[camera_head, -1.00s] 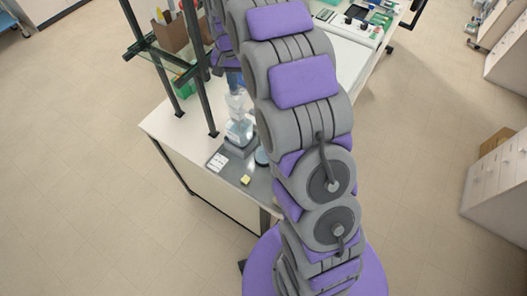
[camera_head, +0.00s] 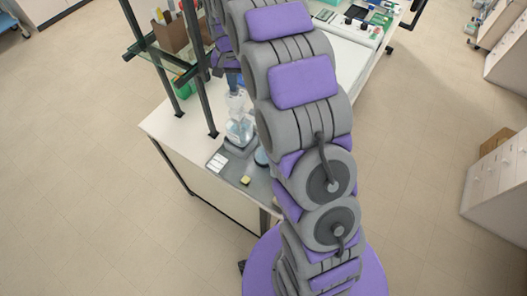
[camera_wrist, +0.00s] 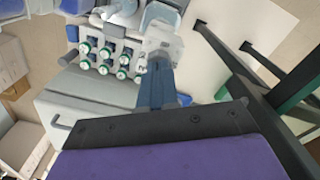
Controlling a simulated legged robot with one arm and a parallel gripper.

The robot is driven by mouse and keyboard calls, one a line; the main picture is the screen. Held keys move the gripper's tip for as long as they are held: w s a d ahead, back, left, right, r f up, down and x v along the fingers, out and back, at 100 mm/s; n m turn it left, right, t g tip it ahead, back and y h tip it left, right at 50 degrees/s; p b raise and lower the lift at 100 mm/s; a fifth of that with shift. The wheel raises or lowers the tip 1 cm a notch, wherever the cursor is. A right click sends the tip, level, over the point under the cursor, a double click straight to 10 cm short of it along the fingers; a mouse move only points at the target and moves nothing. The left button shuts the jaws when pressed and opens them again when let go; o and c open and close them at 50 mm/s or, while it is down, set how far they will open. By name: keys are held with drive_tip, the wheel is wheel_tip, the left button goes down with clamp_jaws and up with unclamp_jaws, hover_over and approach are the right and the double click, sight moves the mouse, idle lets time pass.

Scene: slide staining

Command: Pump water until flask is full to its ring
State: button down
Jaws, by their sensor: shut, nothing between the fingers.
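A clear glass vessel (camera_head: 239,131) with pale bluish liquid, which looks like the flask, stands on a grey base near the bench's front corner in the head view. A clear upper part (camera_head: 236,101) rises above it. The ring and exact liquid level are too small to make out. My gripper (camera_head: 234,82) is above this clear part, partly hidden by my arm. In the wrist view my gripper (camera_wrist: 160,62) shows shut blue fingers, empty, with their tips close to a clear whitish piece (camera_wrist: 164,42). I cannot tell whether they touch it.
A white slide holder (camera_head: 217,161) and a small yellow block (camera_head: 246,180) lie on the grey tray area. A dark-framed glass shelf (camera_head: 160,55) stands close on the left. Several green-capped bottles (camera_wrist: 105,49) sit in a rack in the wrist view.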

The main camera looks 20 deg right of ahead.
drive_tip(key=shift+r+p, duration=0.65)
drive_tip(key=shift+r, duration=2)
wheel_tip(320, 180, up, 5)
drive_tip(key=shift+p, duration=0.8)
drive_tip(key=s+f+n+b, duration=0.1)
drive_tip(key=s+f+b, duration=0.5)
drive_tip(key=s, duration=0.8)
drive_tip(key=s+f+n+g+b, duration=0.1)
drive_tip(key=s+f+b, duration=0.5)
drive_tip(key=s, duration=0.8)
drive_tip(key=s+f+n+b, duration=0.2)
drive_tip(key=s+f+b, duration=0.4)
drive_tip(key=s, duration=0.8)
drive_tip(key=shift+n+g, duration=0.4)
